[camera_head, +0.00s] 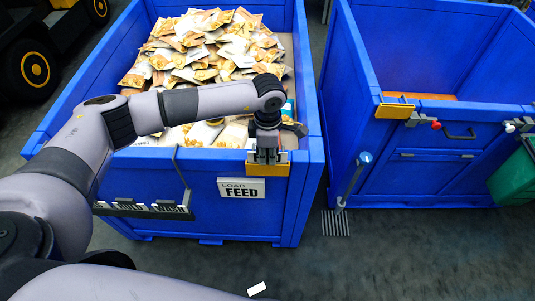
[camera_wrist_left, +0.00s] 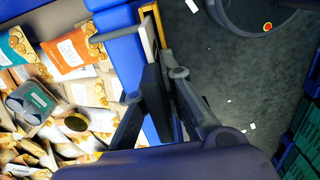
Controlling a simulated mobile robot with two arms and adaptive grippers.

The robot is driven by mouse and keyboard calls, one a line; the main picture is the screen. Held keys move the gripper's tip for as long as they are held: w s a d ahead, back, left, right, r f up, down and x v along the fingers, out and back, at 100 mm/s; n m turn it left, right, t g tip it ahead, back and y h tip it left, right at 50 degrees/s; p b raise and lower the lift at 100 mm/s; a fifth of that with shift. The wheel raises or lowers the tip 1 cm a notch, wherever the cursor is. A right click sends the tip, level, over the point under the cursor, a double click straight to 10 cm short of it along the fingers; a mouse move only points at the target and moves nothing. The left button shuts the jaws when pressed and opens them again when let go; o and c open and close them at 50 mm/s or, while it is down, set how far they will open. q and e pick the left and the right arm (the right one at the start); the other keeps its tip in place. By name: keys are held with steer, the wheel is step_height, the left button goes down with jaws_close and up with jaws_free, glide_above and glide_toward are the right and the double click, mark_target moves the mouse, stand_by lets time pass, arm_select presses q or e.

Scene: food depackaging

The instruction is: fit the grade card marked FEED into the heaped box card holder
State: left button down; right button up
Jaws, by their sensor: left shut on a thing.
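The heaped blue box (camera_head: 310,145) is full of food packets. Its yellow card holder (camera_head: 283,169) sits on the front rim, above a white sign (camera_head: 241,188) reading LOAD FEED. My left gripper (camera_head: 267,154) is shut on a thin card right at the holder. In the left wrist view the fingers (camera_wrist_left: 163,85) reach to the yellow holder (camera_wrist_left: 151,17), with a pale card edge (camera_wrist_left: 146,38) beside it. The card's marking is hidden, and I cannot tell how far it sits in the holder. My right gripper is not in view.
A grey rack (camera_head: 145,209) with slots hangs on the box front, left of the sign. A second blue box (camera_head: 420,170) stands to the right with its own yellow holder (camera_head: 394,111). Packets (camera_head: 215,45) heap behind the gripper. A white scrap (camera_head: 257,288) lies on the floor.

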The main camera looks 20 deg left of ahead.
arm_select(q)
steer(key=shift+r, duration=0.1)
steer(key=c, duration=2)
jaws_free()
steer(key=shift+s, duration=0.2)
steer(key=shift+c, duration=0.2)
steer(key=o, duration=0.3)
steer(key=shift+w, duration=0.1)
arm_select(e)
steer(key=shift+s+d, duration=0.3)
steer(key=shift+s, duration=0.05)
arm_select(q)
step_height(320, 180, up, 11)
steer(key=b, duration=0.4)
steer(key=shift+r, duration=0.55)
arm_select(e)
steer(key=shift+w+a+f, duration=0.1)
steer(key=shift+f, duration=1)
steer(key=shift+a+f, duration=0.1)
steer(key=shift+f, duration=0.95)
arm_select(q)
steer(key=shift+d, duration=0.1)
